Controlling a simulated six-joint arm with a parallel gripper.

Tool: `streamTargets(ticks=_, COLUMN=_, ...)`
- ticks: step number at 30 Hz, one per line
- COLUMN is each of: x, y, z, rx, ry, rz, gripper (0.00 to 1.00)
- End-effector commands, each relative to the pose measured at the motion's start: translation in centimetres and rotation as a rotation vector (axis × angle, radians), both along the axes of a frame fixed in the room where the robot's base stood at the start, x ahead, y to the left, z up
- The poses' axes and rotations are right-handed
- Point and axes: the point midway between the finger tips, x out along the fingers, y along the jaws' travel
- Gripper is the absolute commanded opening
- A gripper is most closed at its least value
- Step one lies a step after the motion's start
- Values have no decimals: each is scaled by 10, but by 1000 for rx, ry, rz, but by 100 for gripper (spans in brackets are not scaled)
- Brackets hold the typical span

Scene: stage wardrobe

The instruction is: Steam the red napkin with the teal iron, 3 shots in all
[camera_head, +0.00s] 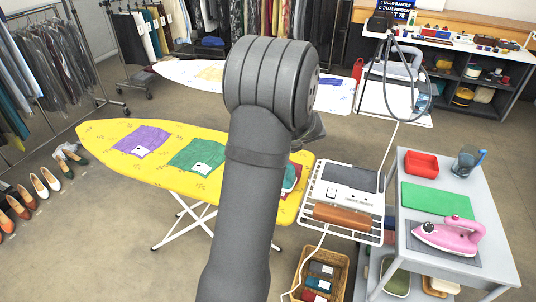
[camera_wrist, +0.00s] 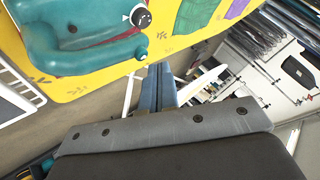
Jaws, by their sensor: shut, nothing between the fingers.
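The teal iron (camera_wrist: 75,40), with a dark dial, fills the upper left of the wrist view over the yellow ironing board (camera_wrist: 178,42). In the head view my arm hides most of the board's right end; only a sliver of the red napkin (camera_head: 297,168) and some teal show there. My gripper (camera_wrist: 160,72) is shut and empty, just beside the board's edge and apart from the iron. The head view hides the gripper behind my arm. A green napkin (camera_head: 198,156) and a purple napkin (camera_head: 142,140) lie flat on the board (camera_head: 95,130).
A white rack with a station (camera_head: 350,177) stands right of the board. A basket (camera_head: 337,265) stands below. Shoes and clothes racks are left.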

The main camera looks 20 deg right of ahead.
Motion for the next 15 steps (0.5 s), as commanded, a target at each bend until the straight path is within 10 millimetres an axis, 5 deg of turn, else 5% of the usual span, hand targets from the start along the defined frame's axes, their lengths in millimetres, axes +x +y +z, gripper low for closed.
streamTargets(ticks=15, x=0, y=0, z=-8, rx=0, ry=0, rz=0, gripper=0)
